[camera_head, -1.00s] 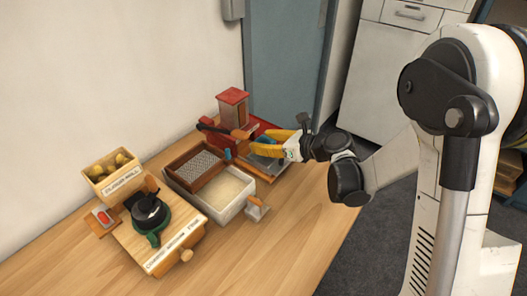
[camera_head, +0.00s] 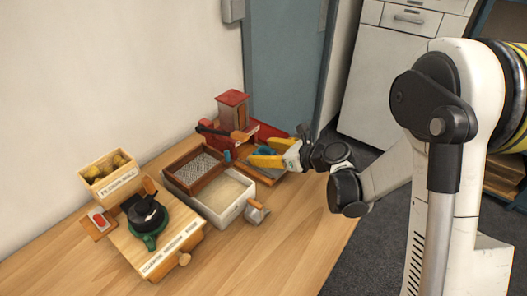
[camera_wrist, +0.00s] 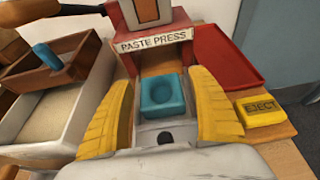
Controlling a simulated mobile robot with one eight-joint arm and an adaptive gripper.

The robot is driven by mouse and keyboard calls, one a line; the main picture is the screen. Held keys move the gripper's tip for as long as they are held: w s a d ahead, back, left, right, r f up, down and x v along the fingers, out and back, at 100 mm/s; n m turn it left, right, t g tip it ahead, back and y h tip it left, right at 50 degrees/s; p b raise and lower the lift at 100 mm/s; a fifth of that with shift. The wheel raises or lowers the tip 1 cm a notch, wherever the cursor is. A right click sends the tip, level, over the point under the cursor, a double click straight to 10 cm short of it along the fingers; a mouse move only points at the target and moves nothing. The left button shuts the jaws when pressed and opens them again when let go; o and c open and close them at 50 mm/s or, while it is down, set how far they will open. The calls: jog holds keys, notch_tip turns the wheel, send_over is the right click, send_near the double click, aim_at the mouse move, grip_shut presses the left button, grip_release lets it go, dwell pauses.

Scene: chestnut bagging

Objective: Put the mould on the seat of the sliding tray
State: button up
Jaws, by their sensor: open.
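In the head view my gripper (camera_head: 266,153) is low at the press front.
Left of the press are a white sand-filled box (camera_head: 226,198) and a brown wooden box (camera_wrist: 58,62) with a blue peg. A yellow EJECT button (camera_wrist: 260,111) and a red tray (camera_wrist: 225,57) lie to the right. The front of the wooden table (camera_head: 290,240) is clear.

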jog(key=s+d+r+n+h+p, duration=0.1)
jog(key=s+d+r+n+h, duration=0.2)
jog(key=s+d+n, duration=0.3)
jog(key=s+d+r+n+h+p, duration=0.1)
jog(key=s+d+r+n+h, duration=0.3)
jog(key=s+n, duration=0.7)
jog(key=s+d+r+n+g+h+p, duration=0.1)
jog(key=s+d+r+n+h, duration=0.2)
jog(key=s+d+r+n, duration=0.2)
jog(key=s+d+n, duration=0.3)
jog(key=s, duration=0.2)
jog(key=shift+r+n+h, duration=0.3)
jog(key=shift+h, duration=0.1)
